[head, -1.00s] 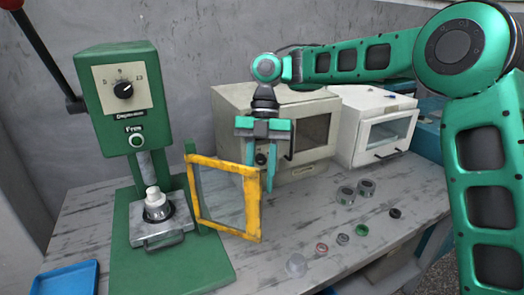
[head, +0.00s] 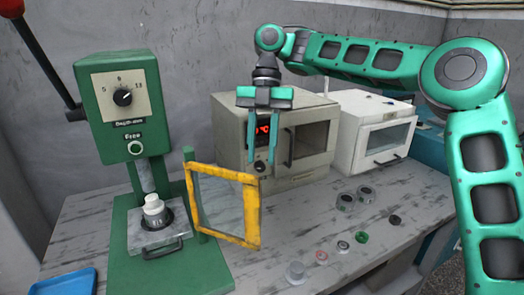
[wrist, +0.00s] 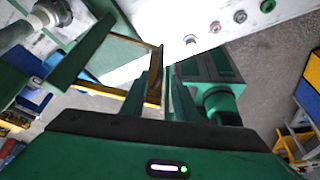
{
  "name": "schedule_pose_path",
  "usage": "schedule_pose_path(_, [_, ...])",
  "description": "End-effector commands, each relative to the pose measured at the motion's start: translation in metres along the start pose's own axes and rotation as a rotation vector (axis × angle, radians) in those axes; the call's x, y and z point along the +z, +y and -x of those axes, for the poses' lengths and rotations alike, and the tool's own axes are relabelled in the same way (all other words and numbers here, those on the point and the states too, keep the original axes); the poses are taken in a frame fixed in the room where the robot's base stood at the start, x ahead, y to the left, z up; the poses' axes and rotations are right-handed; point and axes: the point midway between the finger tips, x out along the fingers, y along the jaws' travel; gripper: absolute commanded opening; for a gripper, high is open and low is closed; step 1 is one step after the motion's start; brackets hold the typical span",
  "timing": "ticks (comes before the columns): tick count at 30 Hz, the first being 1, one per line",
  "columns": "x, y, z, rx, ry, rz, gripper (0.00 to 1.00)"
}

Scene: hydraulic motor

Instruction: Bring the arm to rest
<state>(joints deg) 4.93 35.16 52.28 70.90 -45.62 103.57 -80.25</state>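My gripper (head: 270,167) hangs fingers-down in the air, in front of the beige oven as seen in the head view. Its two fingers are apart, with nothing seen between them. In the wrist view my gripper (wrist: 164,68) points over the table, and its fingers also hold nothing. My arm reaches in from the right, with its elbow high.
A green press (head: 118,95) with a yellow-framed guard (head: 253,212) stands left. The beige oven (head: 231,118) and a white oven (head: 352,130) stand behind. Several small rings and parts, including a green ring (head: 361,237), lie on the table (head: 85,225). A blue tray (head: 65,283) is front left.

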Motion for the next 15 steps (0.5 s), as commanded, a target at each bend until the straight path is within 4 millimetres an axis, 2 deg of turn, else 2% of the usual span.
schedule_pose_path(9, [-0.001, -0.003, -0.002, -0.006, -0.001, -0.030, 0.28])
schedule_pose_path(11, [-0.003, -0.007, -0.005, -0.014, -0.004, -0.091, 0.28])
schedule_pose_path(15, [-0.009, -0.032, -0.019, -0.043, -0.018, -0.371, 0.28])
